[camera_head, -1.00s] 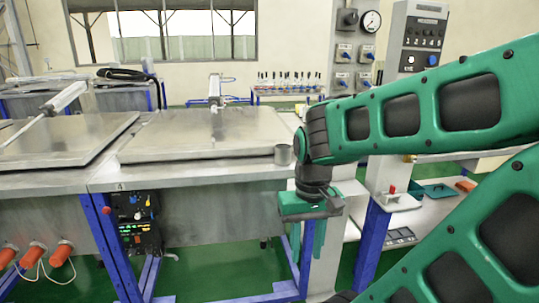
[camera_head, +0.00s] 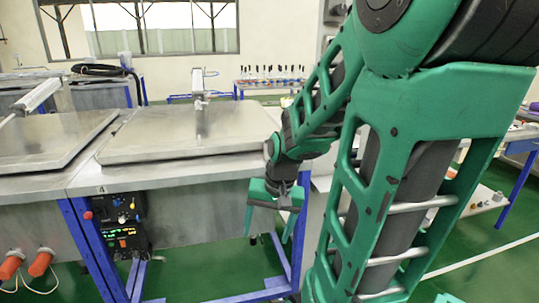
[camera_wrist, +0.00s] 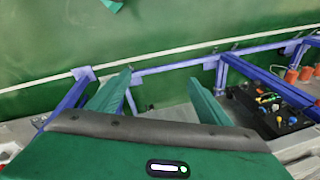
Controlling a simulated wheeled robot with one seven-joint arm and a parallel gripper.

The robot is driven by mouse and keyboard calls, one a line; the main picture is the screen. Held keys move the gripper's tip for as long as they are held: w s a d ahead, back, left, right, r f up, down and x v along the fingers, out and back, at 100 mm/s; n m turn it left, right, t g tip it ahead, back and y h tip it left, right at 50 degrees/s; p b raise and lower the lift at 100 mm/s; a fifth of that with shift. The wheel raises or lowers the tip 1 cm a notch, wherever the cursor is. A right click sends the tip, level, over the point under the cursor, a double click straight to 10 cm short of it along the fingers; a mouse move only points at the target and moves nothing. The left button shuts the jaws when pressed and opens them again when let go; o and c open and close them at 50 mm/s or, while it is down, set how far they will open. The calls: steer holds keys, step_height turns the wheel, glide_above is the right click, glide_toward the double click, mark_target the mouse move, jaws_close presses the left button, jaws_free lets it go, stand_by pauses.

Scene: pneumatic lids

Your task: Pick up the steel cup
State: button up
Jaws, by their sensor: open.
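The steel cup does not show in either view now. My wrist covers the right end of the bench top in the head view, where it stood earlier. My gripper (camera_head: 268,226) hangs in front of the bench's right front corner, fingers pointing down, below the level of the top. Its two green fingers are spread and empty. In the wrist view my open gripper (camera_wrist: 160,82) has only floor and bench frame beyond its fingers.
The steel bench (camera_head: 180,172) carries a large flat lid (camera_head: 185,135); a second lid (camera_head: 50,143) lies to its left. Blue legs (camera_head: 86,240) and a black control box (camera_head: 122,225) stand below. Green floor (camera_head: 200,270) is open underneath. A bottle table (camera_head: 270,80) stands behind.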

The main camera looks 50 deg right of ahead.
steer(key=w+d+f+m+t+y, duration=0.1)
steer(key=w+d+m+t, duration=0.25)
steer(key=w+m, duration=0.35)
steer(key=w+d+f+m+t+y, duration=0.1)
steer(key=w+d+m+t, duration=0.2)
steer(key=w+m+t, duration=0.5)
steer(key=d+r+m+t+h, duration=0.2)
steer(key=d+r+m+h, duration=0.2)
steer(key=d+m, duration=0.45)
steer(key=d+r+m+t+h, duration=0.25)
steer(key=d+r+m, duration=0.3)
steer(key=d, duration=0.55)
steer(key=shift+g+h, duration=0.35)
steer(key=shift+g, duration=0.05)
steer(key=shift+f+x, duration=0.15)
steer(key=shift+x, duration=1.6)
steer(key=shift+f+x, duration=0.15)
steer(key=shift+x, duration=1.6)
steer(key=shift+f+x, duration=0.15)
steer(key=shift+x, duration=1.65)
steer(key=shift+a, duration=0.15)
steer(key=c, duration=1.2)
